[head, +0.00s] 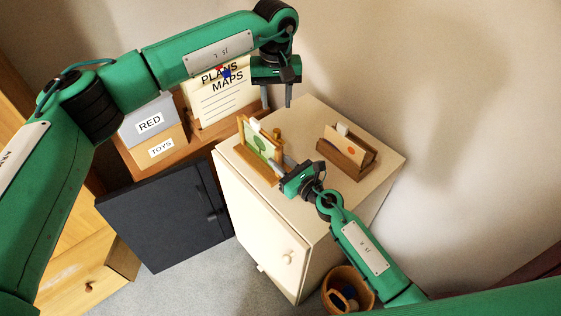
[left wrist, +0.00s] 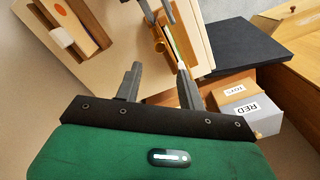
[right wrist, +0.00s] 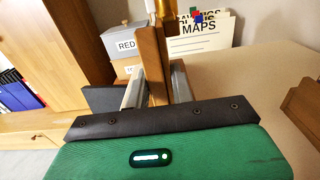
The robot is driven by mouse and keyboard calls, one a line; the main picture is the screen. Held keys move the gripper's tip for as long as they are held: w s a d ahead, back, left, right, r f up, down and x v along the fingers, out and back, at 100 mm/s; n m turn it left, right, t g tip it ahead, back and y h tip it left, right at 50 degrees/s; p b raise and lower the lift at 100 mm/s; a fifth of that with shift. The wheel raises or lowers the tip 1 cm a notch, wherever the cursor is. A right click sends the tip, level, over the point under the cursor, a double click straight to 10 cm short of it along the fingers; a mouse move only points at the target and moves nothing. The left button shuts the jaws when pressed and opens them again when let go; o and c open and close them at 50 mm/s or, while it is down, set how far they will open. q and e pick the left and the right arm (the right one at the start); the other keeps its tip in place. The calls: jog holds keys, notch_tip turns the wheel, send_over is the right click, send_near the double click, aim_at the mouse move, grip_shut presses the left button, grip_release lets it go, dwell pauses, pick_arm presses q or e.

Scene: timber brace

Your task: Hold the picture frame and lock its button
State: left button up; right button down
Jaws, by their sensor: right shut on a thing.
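The picture frame (head: 262,152), wooden with a green picture, stands on the cream cabinet top. My right gripper (head: 287,166) is shut on its near side edge. In the right wrist view the wooden frame (right wrist: 152,62) rises between the two fingers. A brass-coloured knob (head: 277,133) shows just behind the frame; I cannot tell whether it is the button. My left gripper (head: 277,96) is open and empty, above and behind the frame. In the left wrist view its fingers (left wrist: 158,72) are apart, with the frame (left wrist: 164,40) beyond them.
A wooden holder with an orange-dotted card (head: 345,154) stands to the right on the cabinet top (head: 385,150). Grey and tan boxes (head: 149,122) and a PLANS MAPS file (head: 220,90) stand at the back left. A wastebasket (head: 345,290) is on the floor.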

aim_at(277, 130)
pick_arm(q)
jog(key=m+t, duration=0.1)
jog(key=m, duration=0.1)
jog(key=f+m+t+h, duration=0.1)
jog(key=m+t, duration=0.1)
jog(key=shift+s+a+m, duration=0.1)
jog(key=shift+s+m, duration=0.1)
jog(key=shift+m, duration=0.1)
jog(key=shift+f, duration=4.4)
jog(key=c, duration=0.7)
